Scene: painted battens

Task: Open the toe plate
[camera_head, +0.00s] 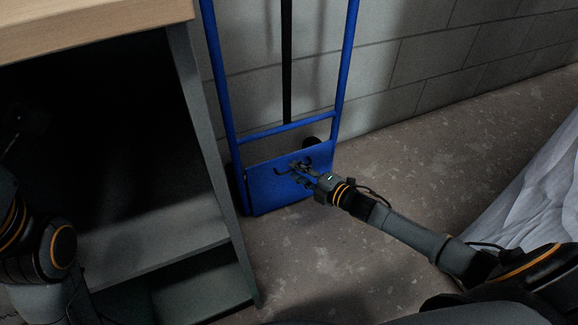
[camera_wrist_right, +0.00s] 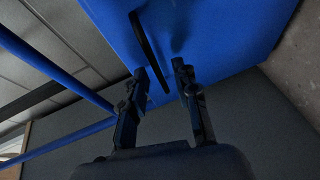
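The blue toe plate (camera_head: 268,187) is folded up against the foot of a blue hand truck (camera_head: 232,95) that stands by the block wall. In the right wrist view the toe plate (camera_wrist_right: 225,35) fills the top, with a thin dark curved handle (camera_wrist_right: 149,45) on its face. My right gripper (camera_head: 298,173) is in front of the plate in the head view. In the wrist view its two fingers (camera_wrist_right: 160,72) are apart, and the handle reaches into the gap between them. I cannot tell whether they touch it. My left arm shows at the left edge; its gripper is not clearly visible.
A grey cabinet (camera_head: 185,90) with a wooden top (camera_head: 90,25) and a dark open inside stands left of the hand truck. Crumpled pale sheeting (camera_head: 530,195) lies at the right.

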